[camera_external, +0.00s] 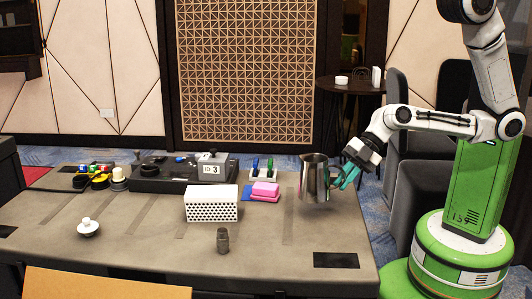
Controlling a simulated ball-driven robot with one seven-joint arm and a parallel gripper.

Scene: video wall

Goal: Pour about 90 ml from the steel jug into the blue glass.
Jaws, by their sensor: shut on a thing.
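The steel jug (314,180) is upright at the right part of the table, with its handle side toward my arm. My gripper (346,177), with teal fingers, is shut on the jug from the right. The jug's base is at or just above the table top; I cannot tell which. I cannot make out a blue glass anywhere in this view. A small dark grey vessel (223,240) stands near the table's front edge, left of the jug.
The table is clear between the jug and the grey vessel.

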